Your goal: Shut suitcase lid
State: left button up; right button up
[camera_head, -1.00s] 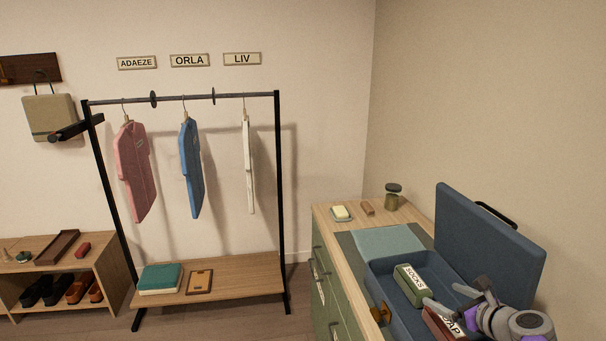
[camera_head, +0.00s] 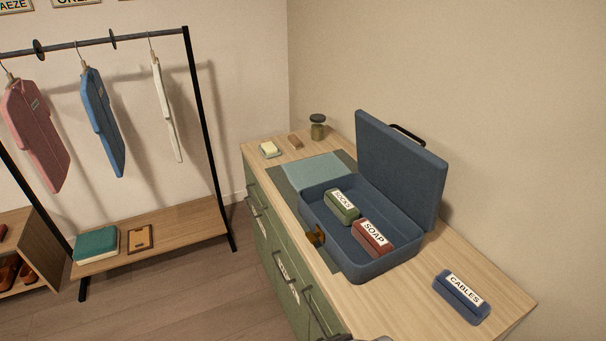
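A blue suitcase (camera_head: 352,271) lies open on the wooden dresser top. Its lid (camera_head: 400,165) stands upright at the back, with a dark handle (camera_head: 408,133) on its far edge. Inside the base are a green pouch labelled SOCKS (camera_head: 344,212) and a red pouch labelled SOAP (camera_head: 376,242), lying side by side. A brown latch (camera_head: 315,237) is on the front wall of the base. Neither gripper can be made out; only a small grey bit of something shows at the bottom edge.
A blue pouch labelled CABLES (camera_head: 453,302) lies on the dresser (camera_head: 400,313), right of the suitcase. A folded teal cloth (camera_head: 315,170), a soap dish (camera_head: 269,150), a small brown block (camera_head: 295,142) and a jar (camera_head: 317,128) are left and behind. A clothes rack (camera_head: 205,130) stands left.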

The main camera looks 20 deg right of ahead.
aim_at(413, 177)
jog(key=z, duration=1.25)
jog(key=k+l+u, duration=0.2)
jog(key=u, duration=0.2)
jog(key=k+l+u, duration=0.2)
jog(key=u, duration=0.25)
jog(key=k+l+u, duration=0.1)
jog(key=k+u, duration=0.15)
jog(key=u, duration=0.15)
